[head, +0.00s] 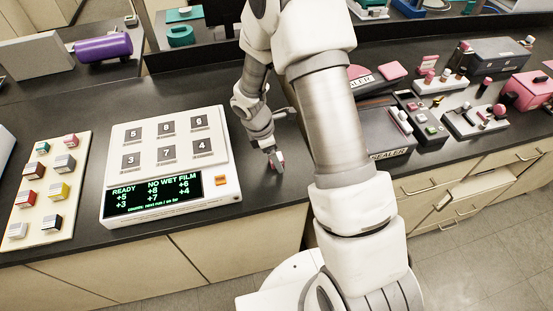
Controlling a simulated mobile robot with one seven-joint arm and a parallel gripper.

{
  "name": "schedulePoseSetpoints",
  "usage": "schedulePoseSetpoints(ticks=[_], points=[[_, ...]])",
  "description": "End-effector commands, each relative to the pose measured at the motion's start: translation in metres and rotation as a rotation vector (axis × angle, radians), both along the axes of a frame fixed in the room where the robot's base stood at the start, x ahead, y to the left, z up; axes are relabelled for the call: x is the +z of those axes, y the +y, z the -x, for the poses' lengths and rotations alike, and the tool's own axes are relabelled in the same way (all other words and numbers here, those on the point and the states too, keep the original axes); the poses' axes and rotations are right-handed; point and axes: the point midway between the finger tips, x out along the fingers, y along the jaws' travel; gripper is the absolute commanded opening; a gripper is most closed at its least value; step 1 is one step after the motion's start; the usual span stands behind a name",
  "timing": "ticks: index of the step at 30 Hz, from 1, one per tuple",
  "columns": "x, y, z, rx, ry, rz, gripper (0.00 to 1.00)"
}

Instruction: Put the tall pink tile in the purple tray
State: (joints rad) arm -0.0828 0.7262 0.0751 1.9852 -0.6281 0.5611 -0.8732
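My gripper (276,160) points down just above or at the dark counter, right of the white profiler. A small reddish-pink patch shows at its fingertips; I cannot tell whether this is a tile or part of the gripper, nor whether the fingers are open or shut. A cream board (13,222) at the left carries several grey blocks with coloured faces, including a pink one (70,140) at its back right. I cannot make out which piece is the tall pink tile. No purple tray is clearly visible; my arm hides part of the counter.
The white profiler (130,178) has numbered pads and a green-text screen reading "NO WET FILM". Dark sealer boxes (385,133), a pink case (527,91) and small bottles crowd the right. Bare counter (262,190) surrounds my gripper.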

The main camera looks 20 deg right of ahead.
Motion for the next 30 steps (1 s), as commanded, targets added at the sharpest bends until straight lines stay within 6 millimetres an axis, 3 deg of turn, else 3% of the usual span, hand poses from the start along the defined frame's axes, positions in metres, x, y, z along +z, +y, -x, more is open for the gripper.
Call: schedulePoseSetpoints(ticks=[5,19,30], points=[[0.0002,0.0001,-0.0002,0.0,-0.001,0.0,0.82],[0.0005,0.0002,0.0,0.0,0.0,0.0,0.0],[0.0038,0.0003,-0.0003,0.0,-0.001,0.0,0.0]])
